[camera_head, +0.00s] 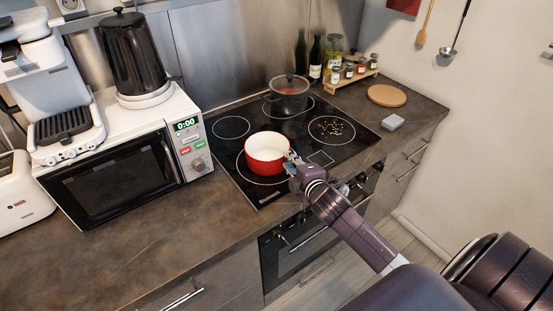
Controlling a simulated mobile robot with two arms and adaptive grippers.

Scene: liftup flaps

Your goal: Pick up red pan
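The red pan (265,157), with a pale inside, sits upright on the front left burner of the black cooktop (318,159). My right gripper (291,158) is at the right side of the pan, close against its rim and wall. The pan's handle is not visible; the gripper may hide it. The fingers are too small and overlapped to tell whether they are open or shut on the pan. My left gripper is not in view.
A dark lidded pot (289,101) stands on a back burner. A white microwave (128,153) with a black kettle (133,55) on top is to the left. Jars and bottles stand at the back right.

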